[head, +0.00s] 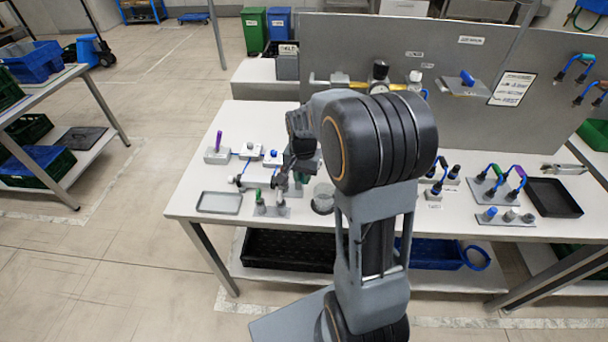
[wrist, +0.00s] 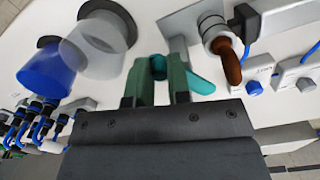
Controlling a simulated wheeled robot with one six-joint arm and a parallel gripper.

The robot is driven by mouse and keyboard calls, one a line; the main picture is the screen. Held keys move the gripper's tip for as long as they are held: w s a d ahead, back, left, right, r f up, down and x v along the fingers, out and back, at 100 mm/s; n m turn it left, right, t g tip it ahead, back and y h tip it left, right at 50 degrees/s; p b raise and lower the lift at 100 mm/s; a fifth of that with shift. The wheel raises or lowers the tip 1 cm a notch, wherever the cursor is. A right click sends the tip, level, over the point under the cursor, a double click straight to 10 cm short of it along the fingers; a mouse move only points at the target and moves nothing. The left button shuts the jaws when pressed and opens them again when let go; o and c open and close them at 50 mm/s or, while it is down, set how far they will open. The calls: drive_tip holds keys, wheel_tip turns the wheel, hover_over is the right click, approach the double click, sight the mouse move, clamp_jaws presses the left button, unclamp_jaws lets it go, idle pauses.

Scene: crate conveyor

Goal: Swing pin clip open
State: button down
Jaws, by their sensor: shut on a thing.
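The pin clip shows in the wrist view as a small teal piece (wrist: 158,67) between the fingertips of my gripper (wrist: 160,82). A flat teal tab (wrist: 201,85) sticks out to the right of the right finger; I cannot tell how it joins the rest. The fingers are shut on the teal piece. A grey block (wrist: 182,22) lies just beyond, with a metal collar and a brown curved handle (wrist: 228,62) beside the right finger. In the head view my gripper (head: 287,175) is low over the white table (head: 190,199), and the clip cannot be made out.
A clear cup (wrist: 94,45) and a blue cup (wrist: 46,73) stand left of the fingers in the wrist view. Blocks with knobs (wrist: 303,84) are at right. In the head view a grey tray (head: 219,203) lies at the table's left front and a grey panel (head: 340,48) stands behind.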

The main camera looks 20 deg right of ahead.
drive_tip(key=shift+m, duration=0.3)
idle(0.4)
drive_tip(key=c, duration=1.1)
unclamp_jaws()
wheel_tip(320, 180, up, 14)
drive_tip(key=shift+a+f, duration=0.1)
